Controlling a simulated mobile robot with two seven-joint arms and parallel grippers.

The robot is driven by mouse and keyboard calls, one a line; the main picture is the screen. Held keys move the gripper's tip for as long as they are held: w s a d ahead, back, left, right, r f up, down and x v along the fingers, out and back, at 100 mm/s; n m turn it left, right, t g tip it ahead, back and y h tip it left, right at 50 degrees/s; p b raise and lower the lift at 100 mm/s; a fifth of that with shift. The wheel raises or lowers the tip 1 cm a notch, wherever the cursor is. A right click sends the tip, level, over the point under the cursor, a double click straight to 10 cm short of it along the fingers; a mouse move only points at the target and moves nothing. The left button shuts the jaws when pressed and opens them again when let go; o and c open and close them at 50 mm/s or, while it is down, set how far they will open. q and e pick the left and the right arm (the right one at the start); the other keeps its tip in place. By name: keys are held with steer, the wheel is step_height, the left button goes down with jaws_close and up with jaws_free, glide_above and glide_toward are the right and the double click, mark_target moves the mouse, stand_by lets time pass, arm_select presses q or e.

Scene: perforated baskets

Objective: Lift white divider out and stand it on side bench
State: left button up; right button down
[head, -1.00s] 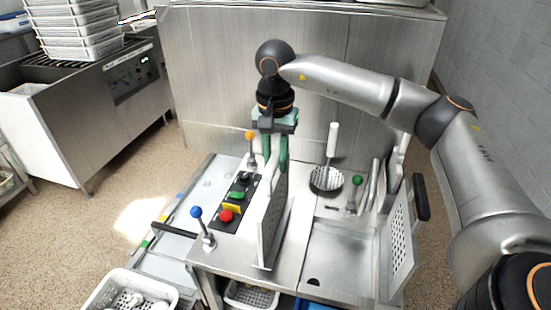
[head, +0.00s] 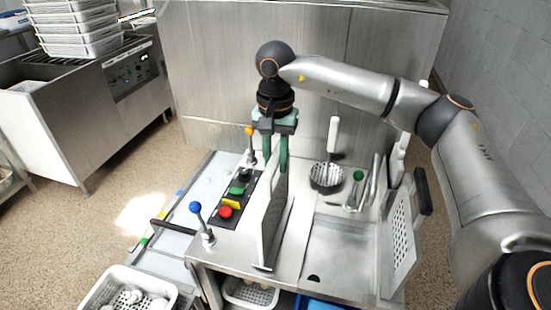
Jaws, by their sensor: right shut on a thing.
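My right gripper (head: 276,165) comes down from above with green fingers and is shut on the divider's upper part. The fingertips are partly hidden by the panel. My left gripper is not in view.
Left of the divider are a control strip with red, yellow and green buttons (head: 226,212) and a blue-knobbed lever (head: 196,208). Right are a skimmer (head: 327,176), a sunken tray (head: 338,260) and a perforated panel (head: 400,235). A white basket (head: 128,285) stands lower left.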

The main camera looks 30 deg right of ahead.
steer(key=shift+f+b, duration=0.35)
steer(key=shift+f, duration=0.15)
steer(key=c, duration=0.6)
jaws_free()
step_height(320, 180, up, 11)
steer(key=shift+r, duration=0.8)
steer(key=shift+s+f, duration=0.1)
